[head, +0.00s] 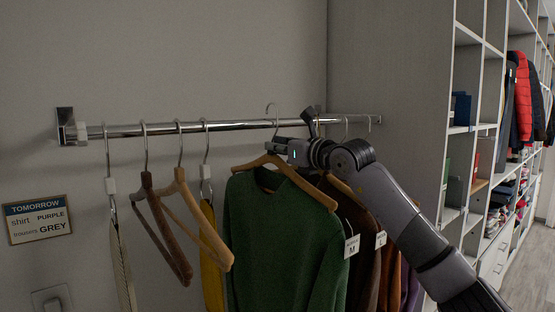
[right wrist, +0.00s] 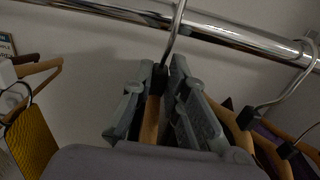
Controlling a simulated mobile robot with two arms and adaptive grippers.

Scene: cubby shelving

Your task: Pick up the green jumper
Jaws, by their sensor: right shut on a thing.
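The green jumper (head: 270,240) hangs on a wooden hanger (head: 305,187) in the middle of the head view, with a white size tag at its right side. My right gripper (head: 272,148) is at the neck of this hanger, just below the rail. In the right wrist view my right gripper (right wrist: 165,108) has its fingers on both sides of the wooden hanger (right wrist: 150,120), under its metal hook, and is shut on it. In the head view the hook top shows slightly above the rail. The jumper itself is hidden in the right wrist view. My left gripper is not in view.
A metal rail (head: 230,125) runs along the wall. Left of the jumper hang empty wooden hangers (head: 183,200) and a yellow garment (head: 211,250). Close on the right hang brown garments (head: 362,245). Cubby shelving (head: 465,130) stands at the right. A sign (head: 38,219) is on the wall.

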